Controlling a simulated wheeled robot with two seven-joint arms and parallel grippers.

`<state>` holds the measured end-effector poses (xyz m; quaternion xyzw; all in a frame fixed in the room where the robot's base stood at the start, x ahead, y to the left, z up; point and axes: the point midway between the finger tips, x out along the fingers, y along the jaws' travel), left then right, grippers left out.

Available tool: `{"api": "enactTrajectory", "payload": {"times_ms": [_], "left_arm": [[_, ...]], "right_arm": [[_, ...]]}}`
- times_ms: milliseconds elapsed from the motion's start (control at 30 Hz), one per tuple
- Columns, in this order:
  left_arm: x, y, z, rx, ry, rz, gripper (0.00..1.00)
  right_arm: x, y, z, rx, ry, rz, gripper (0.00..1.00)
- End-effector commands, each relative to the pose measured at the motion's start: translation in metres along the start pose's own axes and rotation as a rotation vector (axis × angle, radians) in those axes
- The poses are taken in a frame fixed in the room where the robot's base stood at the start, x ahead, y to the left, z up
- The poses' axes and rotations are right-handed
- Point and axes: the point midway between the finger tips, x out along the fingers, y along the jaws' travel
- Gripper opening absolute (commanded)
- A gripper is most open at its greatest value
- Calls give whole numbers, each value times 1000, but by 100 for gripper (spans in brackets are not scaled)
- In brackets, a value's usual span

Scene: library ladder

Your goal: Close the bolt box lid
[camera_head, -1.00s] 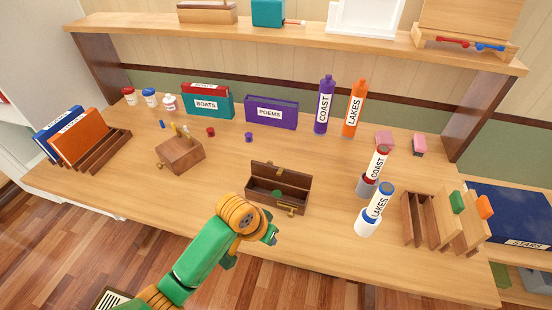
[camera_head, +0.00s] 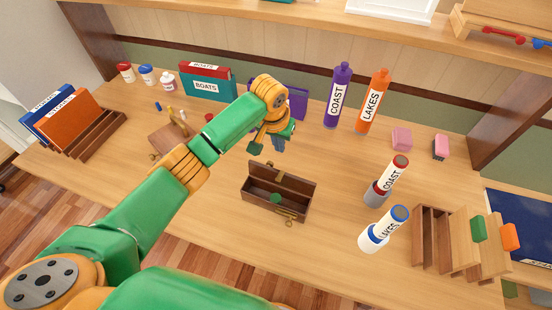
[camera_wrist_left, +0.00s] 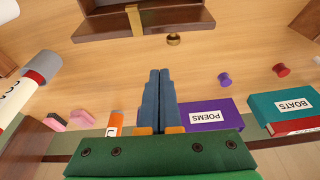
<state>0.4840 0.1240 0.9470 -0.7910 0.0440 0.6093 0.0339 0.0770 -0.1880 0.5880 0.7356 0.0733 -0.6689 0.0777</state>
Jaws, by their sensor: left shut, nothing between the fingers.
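The bolt box (camera_head: 262,205) is a dark brown wooden box in the middle of the table. Its lid (camera_head: 290,180) stands raised along the far side, and a green thing shows inside. A brass latch hangs at the front. My left gripper (camera_head: 282,142) is above the table behind the box, apart from the lid. In the left wrist view its blue fingers (camera_wrist_left: 156,75) are shut together and empty. The box lid with a brass strap (camera_wrist_left: 170,18) shows at the top of that view. My right gripper is not in view.
A purple POEMS box (camera_wrist_left: 208,115) and a BOATS box (camera_head: 206,86) stand behind. COAST (camera_head: 337,98) and LAKES (camera_head: 373,102) bottles stand at the back right. A brown wooden block (camera_head: 168,139) with pegs is left, partly behind my arm.

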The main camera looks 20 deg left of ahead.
Motion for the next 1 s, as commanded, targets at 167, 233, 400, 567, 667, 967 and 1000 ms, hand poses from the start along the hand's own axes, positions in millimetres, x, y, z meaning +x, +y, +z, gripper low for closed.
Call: {"api": "enactTrajectory", "payload": {"times_ms": [167, 233, 400, 567, 667, 967, 1000], "left_arm": [[36, 0, 1, 1, -2, -2, 0], [49, 0, 1, 0, -3, -1, 0], [41, -1, 14, 3, 0, -2, 0], [37, -1, 31, 3, 1, -2, 0], [38, 0, 36, 3, 1, -1, 0], [40, 0, 38, 2, 1, -1, 0], [40, 0, 38, 2, 2, -1, 0]], "right_arm": [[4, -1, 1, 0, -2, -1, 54], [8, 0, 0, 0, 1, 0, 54], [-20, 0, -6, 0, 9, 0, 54], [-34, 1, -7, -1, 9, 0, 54], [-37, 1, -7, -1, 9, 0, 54], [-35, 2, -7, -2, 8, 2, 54], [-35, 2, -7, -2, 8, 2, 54]]}}
